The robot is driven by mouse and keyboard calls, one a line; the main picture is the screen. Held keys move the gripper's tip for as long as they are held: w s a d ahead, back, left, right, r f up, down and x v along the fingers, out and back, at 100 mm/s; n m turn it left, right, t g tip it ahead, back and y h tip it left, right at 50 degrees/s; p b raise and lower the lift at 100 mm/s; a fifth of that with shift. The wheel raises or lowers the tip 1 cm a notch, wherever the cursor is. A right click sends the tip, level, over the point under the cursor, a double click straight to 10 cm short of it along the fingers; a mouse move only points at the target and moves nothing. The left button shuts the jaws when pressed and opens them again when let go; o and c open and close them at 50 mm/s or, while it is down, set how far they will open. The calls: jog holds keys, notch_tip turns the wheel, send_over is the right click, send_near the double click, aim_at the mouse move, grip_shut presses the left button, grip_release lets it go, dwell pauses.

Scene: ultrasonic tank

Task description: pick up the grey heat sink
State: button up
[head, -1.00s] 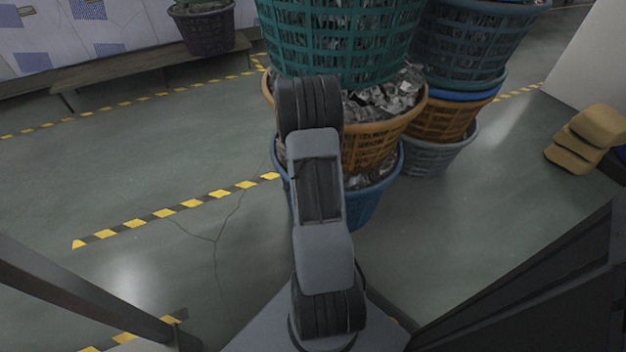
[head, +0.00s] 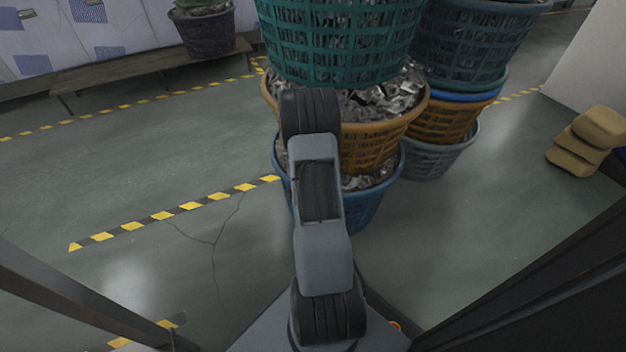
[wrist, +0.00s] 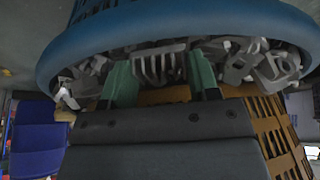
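A grey finned heat sink (wrist: 159,66) lies among grey metal parts in the blue basket (wrist: 180,22), whose rim curves across the top of the wrist view. My gripper (wrist: 161,80) has its green fingertips wide apart, one on each side of the heat sink. No clear grip shows, and I cannot tell whether either fingertip touches it. In the head view the blue basket (head: 366,212) stands lowest in the front stack, and my arm hides part of it. My gripper and the heat sink are hidden there.
An orange basket (head: 375,150) full of metal scrap stands above the blue one, with a green basket (head: 338,45) on top. The orange basket (wrist: 270,125) is close to my gripper in the wrist view. More stacked baskets (head: 440,155) stand at right. The floor at left is open.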

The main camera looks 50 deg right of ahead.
jog(key=shift+c, duration=0.9)
jog(key=shift+r, duration=0.1)
jog(key=shift+a+r, duration=0.2)
jog(key=shift+a, duration=0.05)
notch_tip(320, 180, up, 6)
jog(key=p, duration=0.3)
jog(key=shift+s+a+r, duration=0.1)
jog(key=s+a+b, duration=0.2)
jog(key=a, duration=0.7)
jog(key=s+a+b, duration=0.2)
jog(key=s+a, duration=0.1)
jog(key=a, duration=0.6)
jog(key=shift+s+a, duration=0.2)
jog(key=shift+s, duration=0.15)
jog(key=shift+r, duration=0.1)
